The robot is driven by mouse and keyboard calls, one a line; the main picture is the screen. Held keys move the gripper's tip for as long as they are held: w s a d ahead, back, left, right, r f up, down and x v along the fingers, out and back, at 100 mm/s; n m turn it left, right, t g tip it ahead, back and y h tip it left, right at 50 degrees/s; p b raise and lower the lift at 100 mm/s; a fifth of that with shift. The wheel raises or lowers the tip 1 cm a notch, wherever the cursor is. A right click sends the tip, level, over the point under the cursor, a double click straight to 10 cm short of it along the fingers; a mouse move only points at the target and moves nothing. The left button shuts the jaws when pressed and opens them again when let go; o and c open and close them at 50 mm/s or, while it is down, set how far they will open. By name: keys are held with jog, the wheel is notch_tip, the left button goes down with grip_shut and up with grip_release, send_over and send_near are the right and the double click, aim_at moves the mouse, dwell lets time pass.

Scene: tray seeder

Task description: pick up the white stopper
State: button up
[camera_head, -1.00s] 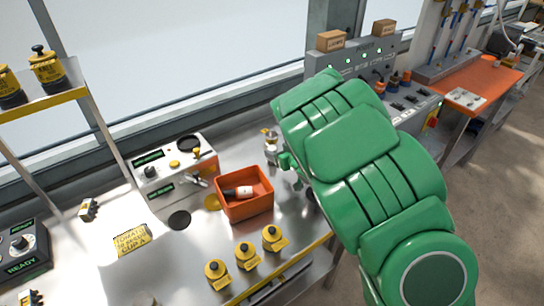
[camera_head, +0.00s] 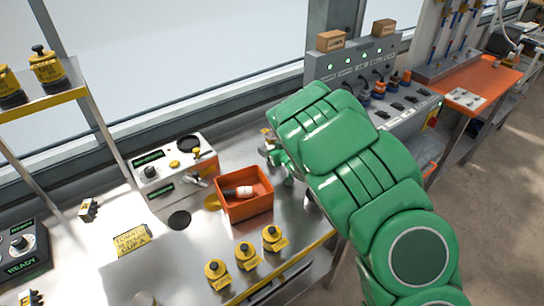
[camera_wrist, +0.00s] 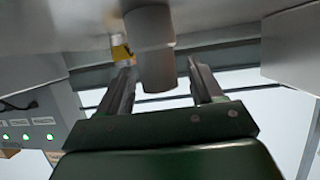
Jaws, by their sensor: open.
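My gripper (camera_wrist: 160,88) is open in the wrist view, with its two dark fingers apart. A pale grey-white cylinder (camera_wrist: 152,50) stands between and just beyond the fingers, with a gap on either side. It may be the white stopper, but I cannot tell for sure. In the head view my green gripper (camera_head: 277,160) is low over the bench, behind the orange bin, close to a small metallic piece with a yellow part (camera_head: 267,141). My arm hides much of that area, and no white stopper shows clearly there.
Several yellow-based knobs (camera_head: 246,256) line the front edge. A control box (camera_head: 165,172) stands left, and a grey panel with green lights (camera_head: 350,62) behind.

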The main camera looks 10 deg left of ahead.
jog(key=shift+x, duration=0.9)
jog(key=c, duration=1.1)
jog(key=shift+r, duration=0.1)
